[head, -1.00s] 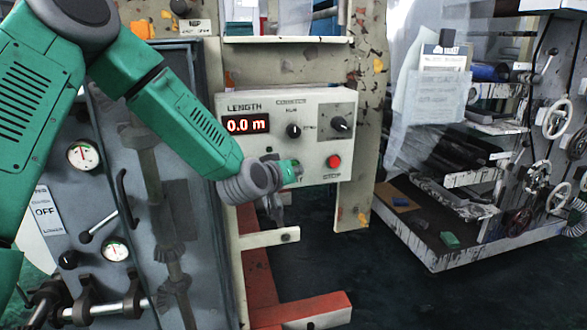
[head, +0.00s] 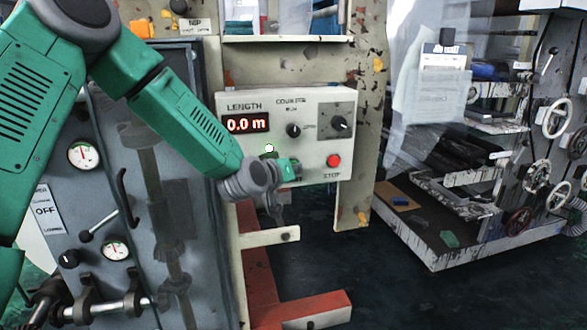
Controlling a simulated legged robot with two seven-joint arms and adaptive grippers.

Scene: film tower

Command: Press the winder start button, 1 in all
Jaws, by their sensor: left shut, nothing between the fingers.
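The winder control box (head: 300,112) is a cream panel with a red "LENGTH" display (head: 247,123) reading 0.0 m. A red button (head: 333,160) labelled STOP is at the lower right of the panel. My left gripper (head: 278,217) is shut and empty, pointing down below the box. My right gripper is out of view.
Two black knobs (head: 339,124) are on the panel's right half. A grey cabinet with gauges (head: 84,153) stands at the left. A red floor frame (head: 318,307) lies below the box. At the right is a rack with handwheels (head: 555,118).

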